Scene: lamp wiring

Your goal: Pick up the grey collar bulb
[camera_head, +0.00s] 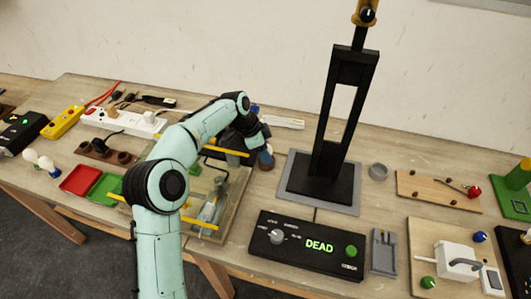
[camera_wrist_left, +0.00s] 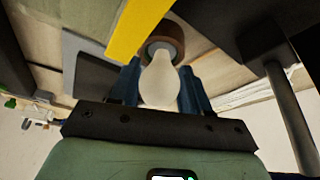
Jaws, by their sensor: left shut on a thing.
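My left gripper (camera_head: 264,150) is over the middle of the table, right of the glass-sided tray, its blue fingers partly hidden by my arm in the head view. In the left wrist view its fingers (camera_wrist_left: 160,88) are shut on a pale bulb (camera_wrist_left: 160,80). The bulb's grey collar (camera_wrist_left: 159,47) shows at its far end, by a round brown cup (camera_wrist_left: 168,33). I cannot tell whether the collar is still inside the cup. My right gripper is not in view.
A yellow bar (camera_wrist_left: 138,28) passes close to the bulb. The black lamp stand (camera_head: 325,180) rises just right of my gripper. The black box reading DEAD (camera_head: 310,245) stands in front. Red (camera_head: 80,181) and green (camera_head: 104,188) trays lie left.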

